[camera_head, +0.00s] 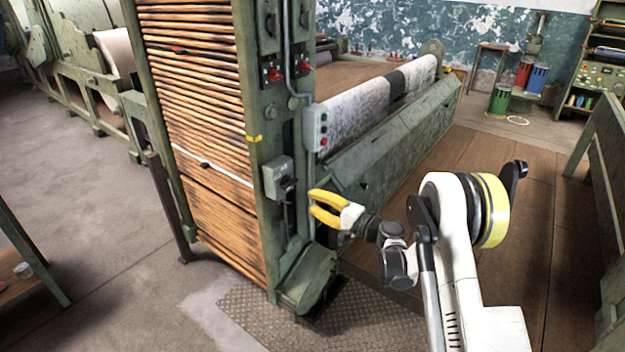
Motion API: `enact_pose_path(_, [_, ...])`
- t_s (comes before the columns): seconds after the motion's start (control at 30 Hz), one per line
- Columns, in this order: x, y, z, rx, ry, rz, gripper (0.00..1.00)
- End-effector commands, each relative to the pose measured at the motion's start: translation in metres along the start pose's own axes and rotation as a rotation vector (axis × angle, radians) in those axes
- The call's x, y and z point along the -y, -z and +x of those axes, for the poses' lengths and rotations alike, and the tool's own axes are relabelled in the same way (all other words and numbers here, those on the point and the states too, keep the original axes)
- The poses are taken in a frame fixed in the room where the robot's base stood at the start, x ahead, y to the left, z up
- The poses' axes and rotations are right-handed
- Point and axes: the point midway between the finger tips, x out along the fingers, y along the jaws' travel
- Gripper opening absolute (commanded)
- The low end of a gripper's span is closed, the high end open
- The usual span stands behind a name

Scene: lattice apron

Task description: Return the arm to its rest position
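My gripper (316,205) has two yellow fingers spread apart, with nothing seen between them. It is in the middle of the head view, at the end of my white arm, which reaches left from the lower right. The fingers point left toward the green machine post (268,130). They appear close to the grey box with a dark switch (279,178) on that post. I cannot tell whether they touch anything.
A slatted wooden panel (200,100) is left of the post. A control box with buttons (317,128) sits above my gripper. A long roller (370,105) runs behind. Several drums, including a green one (499,99), stand back right. Wooden floor (530,210) is open at right.

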Motion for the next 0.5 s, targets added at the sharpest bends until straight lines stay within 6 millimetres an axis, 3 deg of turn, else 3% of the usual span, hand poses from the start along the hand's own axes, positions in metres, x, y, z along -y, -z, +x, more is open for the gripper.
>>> enact_pose_path(0.17, [0.014,-0.002,-0.001,0.002,-0.035,-0.025,0.33])
enact_pose_path(0.37, [0.069,-0.020,-0.017,0.010,-0.207,-0.147,0.33])
enact_pose_path(0.5, [0.106,-0.043,-0.046,0.017,-0.358,-0.255,0.33])
